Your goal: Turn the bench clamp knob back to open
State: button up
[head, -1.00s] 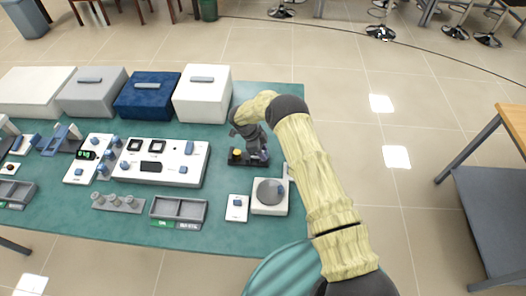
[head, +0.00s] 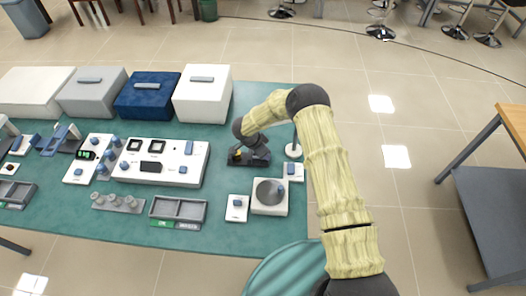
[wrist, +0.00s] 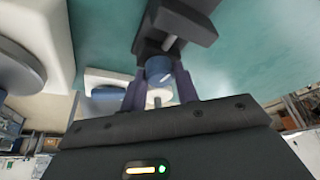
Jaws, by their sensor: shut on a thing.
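The bench clamp (head: 236,160) is a dark block on the teal bench, in front of the white box. In the wrist view the dark clamp body (wrist: 180,25) is at the top, with a short metal screw. The blue clamp knob (wrist: 158,67) sits just below it, between my two purple-grey fingers. My gripper (wrist: 159,85) is shut on this knob. In the head view my gripper (head: 264,148) is tilted down at the clamp's right end, and the knob is hard to make out there.
A white device with a round grey plate (head: 268,193) stands in front of the clamp. A small white box with a blue button (head: 293,171) and a round white base (head: 293,150) are to the right. A white control panel (head: 160,165) is to the left.

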jog(key=shift+n, duration=0.7)
jog(key=o, duration=1)
jog(key=shift+c, duration=0.2)
jog(key=b+v, duration=0.3)
jog(key=v, duration=1.4)
jog(key=shift+s+d+r, duration=0.2)
jog(key=shift+s, duration=0.2)
jog(key=shift+s+f, duration=0.1)
